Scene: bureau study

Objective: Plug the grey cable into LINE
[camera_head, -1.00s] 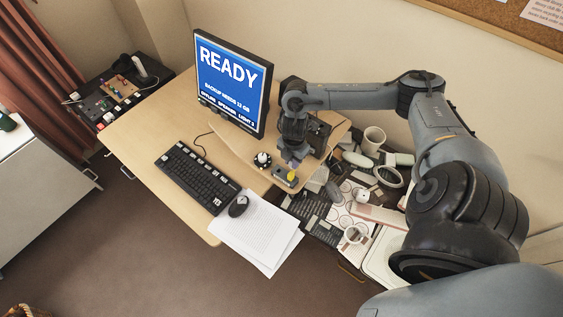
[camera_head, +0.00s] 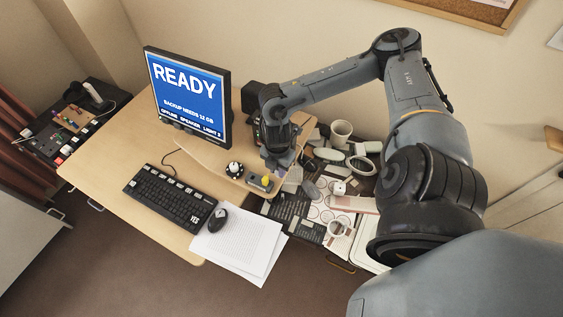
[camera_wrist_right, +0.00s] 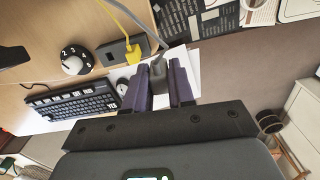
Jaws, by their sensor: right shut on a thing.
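My right gripper (camera_head: 281,164) is over the right part of the desk, just right of and behind a small dark box (camera_head: 256,186) with a yellow plug (camera_head: 266,179). In the right wrist view, its purple fingers (camera_wrist_right: 171,84) are shut on the grey plug (camera_wrist_right: 160,73) of the grey cable (camera_wrist_right: 142,22), which runs up and out of the picture. The plug is close beside the small box (camera_wrist_right: 113,52), where the yellow cable (camera_wrist_right: 112,16) ends. I cannot tell whether they touch. No LINE label is readable. My left gripper is not in view.
A numbered dial (camera_head: 234,169) stands left of the box. A monitor (camera_head: 188,100) reading READY, a keyboard (camera_head: 170,199), a mouse (camera_head: 217,219) and papers (camera_head: 243,240) are on the desk. Clutter, including a white mug (camera_head: 340,132), crowds the right side.

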